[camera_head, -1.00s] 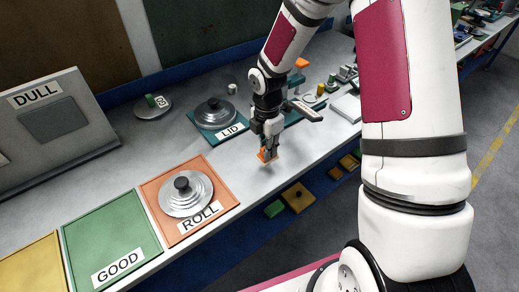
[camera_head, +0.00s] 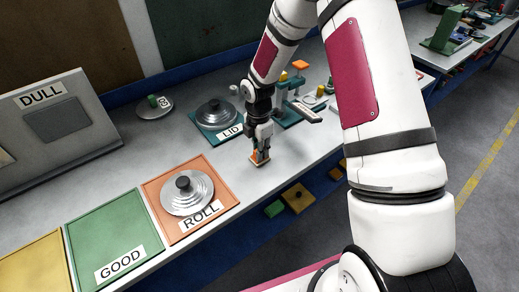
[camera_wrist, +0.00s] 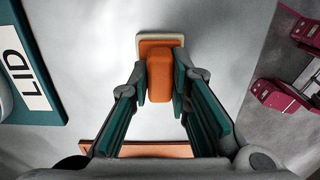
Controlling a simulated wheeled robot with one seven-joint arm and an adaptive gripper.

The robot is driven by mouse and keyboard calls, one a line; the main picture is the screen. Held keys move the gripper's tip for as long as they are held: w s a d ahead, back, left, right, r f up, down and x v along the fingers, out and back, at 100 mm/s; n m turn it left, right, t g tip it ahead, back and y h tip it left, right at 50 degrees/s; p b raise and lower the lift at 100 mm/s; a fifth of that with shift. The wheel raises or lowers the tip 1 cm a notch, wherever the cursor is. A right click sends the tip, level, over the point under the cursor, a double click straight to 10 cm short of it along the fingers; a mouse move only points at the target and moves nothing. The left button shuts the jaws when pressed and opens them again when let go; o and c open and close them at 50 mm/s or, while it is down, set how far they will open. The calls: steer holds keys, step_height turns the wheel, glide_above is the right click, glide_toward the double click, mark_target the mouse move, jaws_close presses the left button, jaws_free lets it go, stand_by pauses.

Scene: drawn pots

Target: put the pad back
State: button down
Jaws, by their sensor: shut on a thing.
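The pad, an orange block on a cream base (camera_wrist: 160,75), is between my gripper's teal-lined fingers in the wrist view. In the head view my gripper (camera_head: 261,152) points down with the pad (camera_head: 258,159) at its tips. It is just right of the orange ROLL tray (camera_head: 228,196), above or on the bare bench; I cannot tell whether the base touches. The fingers (camera_wrist: 160,85) are shut on the orange block from both sides. A round silver lid with a dark knob (camera_head: 188,193) lies on the ROLL tray.
The green GOOD tray (camera_head: 105,230) is left of the ROLL tray. The teal LID tray (camera_head: 203,133) holds another knobbed disc (camera_head: 216,112) behind my gripper. A grey DULL panel (camera_head: 57,125) stands at left. The bench front edge is close to my gripper.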

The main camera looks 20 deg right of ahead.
steer(key=c, duration=1.5)
jaws_free()
steer(key=shift+f, duration=0.1)
steer(key=s+r+m+t+b, duration=0.1)
steer(key=s+r+m, duration=0.1)
steer(key=r, duration=0.8)
steer(key=s+r+m+b, duration=0.1)
steer(key=s+r+m, duration=0.1)
steer(key=r, duration=0.9)
steer(key=shift+s+r+m+t, duration=0.75)
steer(key=shift+s+r+m, duration=1.55)
steer(key=shift+s+m, duration=0.95)
steer(key=shift+s+r+m+t, duration=0.8)
steer(key=shift+s+r+m, duration=1.65)
steer(key=shift+s, duration=1.25)
steer(key=shift+s+r+m+t, duration=0.75)
steer(key=shift+s+r+m, duration=1.35)
steer(key=shift+s+m, duration=1.2)
